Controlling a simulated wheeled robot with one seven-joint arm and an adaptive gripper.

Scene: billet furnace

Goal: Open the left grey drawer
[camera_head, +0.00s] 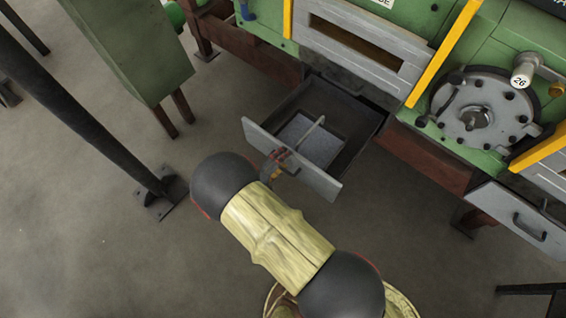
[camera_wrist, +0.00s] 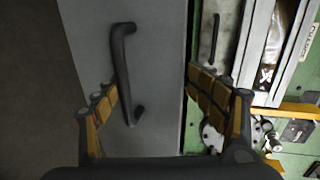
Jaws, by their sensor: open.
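The left grey drawer (camera_head: 312,178) is pulled out from under the green furnace in the head view. Its inside is visible, with a pale grey block or tray (camera_head: 312,145) and a light rod in it. In the wrist view its flat grey front (camera_wrist: 158,50) fills the left centre, with a black bar handle (camera_wrist: 122,70) on it. My gripper (camera_head: 276,163) is at the outer side of the drawer front. In the wrist view my gripper (camera_wrist: 152,82) is open, its fingers apart with the lower handle between them, nearer the left finger. Contact cannot be told.
A second grey drawer (camera_head: 520,222) with a black handle sits at the right, beneath a round bolted hatch (camera_head: 475,115). A green cabinet (camera_head: 130,45) and a dark post (camera_head: 80,100) stand at the left. Open floor lies between the post and the drawer.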

